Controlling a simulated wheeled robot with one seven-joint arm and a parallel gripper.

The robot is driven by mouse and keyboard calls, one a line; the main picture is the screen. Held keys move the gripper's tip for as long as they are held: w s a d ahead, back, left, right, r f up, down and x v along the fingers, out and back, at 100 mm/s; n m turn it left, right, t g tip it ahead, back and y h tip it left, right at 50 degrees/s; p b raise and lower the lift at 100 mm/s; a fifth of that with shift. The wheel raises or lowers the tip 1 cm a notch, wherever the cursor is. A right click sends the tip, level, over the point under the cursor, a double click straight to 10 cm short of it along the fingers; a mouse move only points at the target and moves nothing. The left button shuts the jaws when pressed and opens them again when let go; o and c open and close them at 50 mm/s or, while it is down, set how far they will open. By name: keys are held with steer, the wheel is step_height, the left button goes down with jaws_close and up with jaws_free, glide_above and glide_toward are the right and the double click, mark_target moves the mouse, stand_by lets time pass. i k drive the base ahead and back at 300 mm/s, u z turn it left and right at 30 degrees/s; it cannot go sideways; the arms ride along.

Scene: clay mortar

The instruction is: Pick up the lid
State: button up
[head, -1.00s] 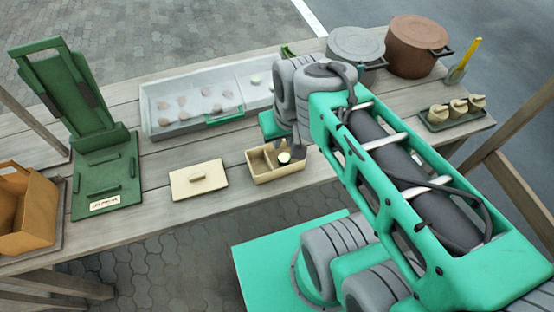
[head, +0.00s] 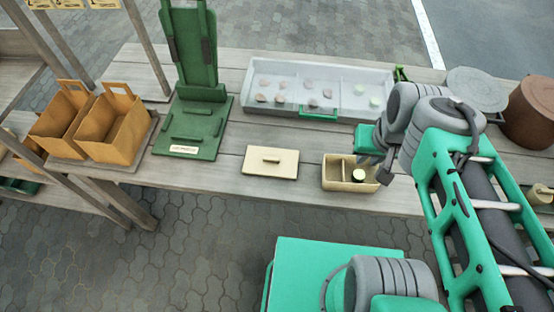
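The lid (head: 283,167) is a flat cream rectangle with a small bar handle on top. It lies flat on the wooden table near the front edge. A cream box (head: 337,184) with a divider stands just right of it, open at the top, with a small round pale-topped item (head: 359,175) in its right compartment. My gripper (head: 376,177) is over the right side of the box, right of the lid and apart from it. Its fingers are small and partly hidden by the wrist, so I cannot tell whether they are open.
A grey tray (head: 262,71) with clear cover and several small pieces lies behind the lid. A green stand (head: 217,136) is left, with brown paper bags (head: 110,130) beyond. Grey (head: 476,88) and brown (head: 530,112) pots stand right. Bare table surrounds the lid.

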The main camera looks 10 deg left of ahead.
mark_target(260, 160)
steer(key=u, duration=0.35)
steer(key=k, duration=0.55)
steer(key=u, duration=1.6)
steer(key=i, duration=1.05)
steer(key=z, duration=0.3)
